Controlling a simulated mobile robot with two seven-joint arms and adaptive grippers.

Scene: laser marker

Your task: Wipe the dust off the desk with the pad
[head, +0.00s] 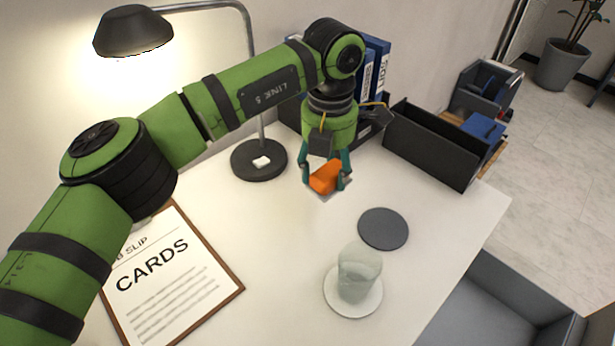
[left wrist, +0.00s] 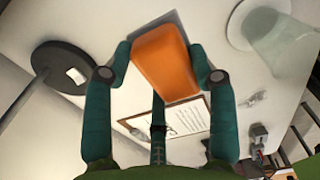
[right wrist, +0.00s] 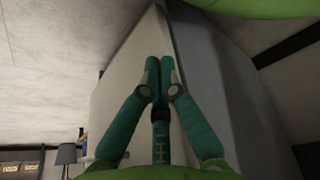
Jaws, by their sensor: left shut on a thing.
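I cannot tell whether the pad touches the desk. A small grey smudge (left wrist: 256,98) shows on the desk in the left wrist view; whether it is dust is unclear. My right gripper (right wrist: 160,70) shows only in the right wrist view, its fingertips together and empty.
A lamp base (head: 259,160) stands left of the pad. A dark disc (head: 383,229) and a cloudy glass (head: 360,272) on a white saucer (head: 345,308) are nearer the front. A clipboard (head: 165,280) lies at left. Binders (head: 376,65) and a black bin (head: 432,145) line the back.

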